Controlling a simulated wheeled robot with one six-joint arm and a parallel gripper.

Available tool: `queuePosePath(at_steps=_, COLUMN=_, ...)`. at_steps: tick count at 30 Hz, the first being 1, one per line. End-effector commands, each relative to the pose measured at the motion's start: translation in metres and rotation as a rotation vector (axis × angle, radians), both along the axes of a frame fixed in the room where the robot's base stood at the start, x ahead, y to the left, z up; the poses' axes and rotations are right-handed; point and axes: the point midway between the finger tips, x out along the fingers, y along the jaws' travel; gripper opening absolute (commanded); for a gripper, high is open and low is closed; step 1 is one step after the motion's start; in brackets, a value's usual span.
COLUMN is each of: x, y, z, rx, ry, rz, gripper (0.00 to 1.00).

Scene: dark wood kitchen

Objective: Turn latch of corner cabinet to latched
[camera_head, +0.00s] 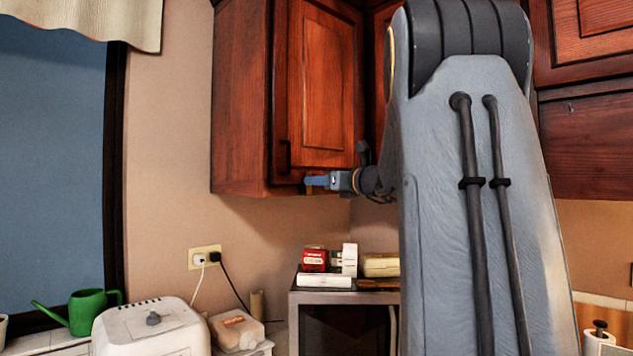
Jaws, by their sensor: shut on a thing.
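The corner cabinet (325,80) is dark reddish wood and hangs on the wall in the upper middle of the head view. Its door looks closed or nearly so, with a dark vertical handle (285,156) near the lower left. My gripper (312,182) is at the cabinet's bottom edge, just right of the handle. It points left and is shut on a small brownish piece there, which seems to be the latch (309,190). The fingers cover most of it, so I cannot tell which way it is turned. My arm hides the cabinet's right part.
Below stands a grey shelf unit (293,330) with small boxes (315,260) on top. A white appliance (150,328), a green watering can (88,311) and a jug (237,330) are at lower left. The wall (165,180) left of the cabinet is clear.

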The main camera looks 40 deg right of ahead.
Motion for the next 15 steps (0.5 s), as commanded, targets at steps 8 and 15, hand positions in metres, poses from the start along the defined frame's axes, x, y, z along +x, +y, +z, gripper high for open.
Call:
queuePosePath(at_steps=8, x=0.0, y=-0.0002, z=-0.001, rx=0.003, ry=0.001, rz=0.0, gripper=0.0)
queuePosePath(at_steps=15, x=0.0, y=-0.0001, z=-0.0007, rx=0.002, ry=0.0, rz=0.0, gripper=0.32)
